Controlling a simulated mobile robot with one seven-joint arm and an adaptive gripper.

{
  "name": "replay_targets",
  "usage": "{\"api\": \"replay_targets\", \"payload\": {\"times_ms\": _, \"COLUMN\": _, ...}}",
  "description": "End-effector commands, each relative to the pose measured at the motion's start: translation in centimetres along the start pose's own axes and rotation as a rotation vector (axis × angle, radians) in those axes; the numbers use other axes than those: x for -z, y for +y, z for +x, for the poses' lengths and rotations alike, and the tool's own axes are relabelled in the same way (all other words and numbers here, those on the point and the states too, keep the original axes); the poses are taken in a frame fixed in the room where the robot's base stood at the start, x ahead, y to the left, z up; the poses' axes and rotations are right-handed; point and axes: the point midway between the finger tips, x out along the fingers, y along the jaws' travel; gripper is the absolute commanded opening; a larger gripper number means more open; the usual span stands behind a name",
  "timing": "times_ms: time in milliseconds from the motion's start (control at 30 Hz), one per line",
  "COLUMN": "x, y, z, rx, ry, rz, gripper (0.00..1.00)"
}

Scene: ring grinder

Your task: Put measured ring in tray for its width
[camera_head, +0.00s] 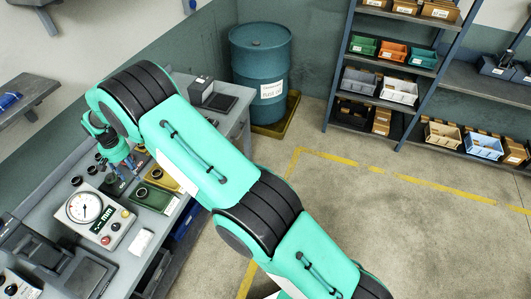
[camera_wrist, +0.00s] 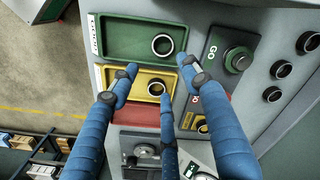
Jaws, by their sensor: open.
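In the wrist view, a dark ring (camera_wrist: 163,44) lies in the green tray (camera_wrist: 125,28), towards its right end. Another dark ring (camera_wrist: 155,88) lies in the yellow tray (camera_wrist: 106,75), between my fingers. The red tray (camera_wrist: 215,108) is partly hidden behind my fingers. My gripper (camera_wrist: 158,76) is open, its blue fingers spread over the yellow tray with tips near the green tray's lower edge; it holds nothing visible. In the head view, my gripper (camera_head: 122,172) is over the bench beside the green tray (camera_head: 152,198). The dial gauge (camera_head: 84,207) is to its left.
A green GO gauge plate (camera_wrist: 229,60) is right of the trays, with several loose dark rings (camera_wrist: 281,69) beyond it. A black device with a knob (camera_wrist: 141,151) stands below the trays. A blue barrel (camera_head: 260,70) and shelving (camera_head: 400,70) stand away from the bench.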

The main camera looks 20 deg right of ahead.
Motion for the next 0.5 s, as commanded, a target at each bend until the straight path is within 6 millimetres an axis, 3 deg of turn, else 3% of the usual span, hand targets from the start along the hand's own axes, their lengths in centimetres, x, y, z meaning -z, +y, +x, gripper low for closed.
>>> {"api": "replay_targets", "payload": {"times_ms": 267, "x": -0.3, "y": 4.3, "z": -8.3, "rx": 0.016, "ry": 0.039, "rz": 0.010, "gripper": 0.47}}
{"api": "replay_targets", "payload": {"times_ms": 500, "x": -2.0, "y": 9.2, "z": -16.3, "rx": 0.028, "ry": 0.080, "rz": 0.019, "gripper": 0.47}}
